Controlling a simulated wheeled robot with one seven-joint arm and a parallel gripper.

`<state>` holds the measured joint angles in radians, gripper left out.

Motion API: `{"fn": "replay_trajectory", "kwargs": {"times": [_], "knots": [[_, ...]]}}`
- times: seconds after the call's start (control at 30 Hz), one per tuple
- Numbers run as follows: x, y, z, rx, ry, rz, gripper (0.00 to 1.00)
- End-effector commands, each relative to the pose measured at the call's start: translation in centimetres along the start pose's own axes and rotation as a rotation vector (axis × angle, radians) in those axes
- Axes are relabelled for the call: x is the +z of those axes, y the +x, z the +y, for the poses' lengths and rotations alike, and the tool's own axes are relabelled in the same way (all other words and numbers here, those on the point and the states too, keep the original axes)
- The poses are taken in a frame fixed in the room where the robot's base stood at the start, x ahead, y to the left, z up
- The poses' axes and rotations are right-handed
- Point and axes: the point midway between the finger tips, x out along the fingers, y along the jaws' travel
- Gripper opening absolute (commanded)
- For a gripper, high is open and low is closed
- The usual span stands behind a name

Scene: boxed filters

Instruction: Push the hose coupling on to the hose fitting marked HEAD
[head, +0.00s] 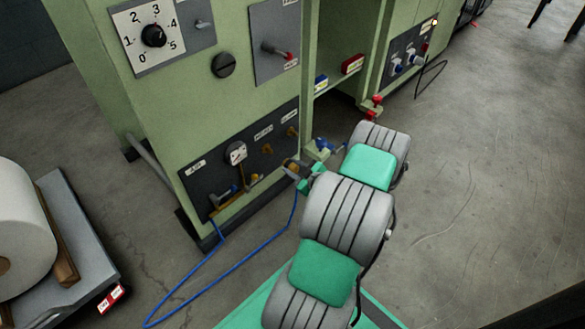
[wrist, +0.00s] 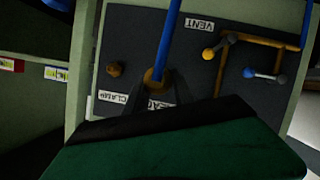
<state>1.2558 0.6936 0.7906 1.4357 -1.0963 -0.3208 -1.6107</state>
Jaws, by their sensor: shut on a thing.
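My gripper (head: 293,168) is shut on the brass-coloured hose coupling (wrist: 154,79), with its dark fingers on either side. The blue hose (wrist: 168,35) runs from the coupling; it also shows looping over the floor in the head view (head: 225,268). The HEAD label (wrist: 160,104) is partly covered by a finger. In the head view, the brass HEAD fitting (head: 267,150) shows on the dark panel, with my gripper in front of it and apart to the lower right. In the wrist view the coupling hides that fitting.
The CLAMP fitting (wrist: 114,69) sits beside the coupling. A gauge (head: 236,153) and brass pipework with levers (wrist: 262,75) are on the same dark panel (head: 222,178). An open shelf bay with small boxes (head: 353,64) is to the right. A cart (head: 85,250) with a white roll stands left.

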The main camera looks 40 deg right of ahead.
Motion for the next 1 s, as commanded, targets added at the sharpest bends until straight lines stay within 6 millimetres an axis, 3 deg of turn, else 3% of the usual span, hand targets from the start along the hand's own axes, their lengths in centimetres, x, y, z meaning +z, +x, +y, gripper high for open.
{"fn": "replay_trajectory", "kwargs": {"times": [0.6,1.0], "knots": [[-2.0,4.9,-0.1,-0.002,-0.002,0.001,0.0],[-2.2,5.3,0.0,0.0,0.0,0.0,0.0]]}}
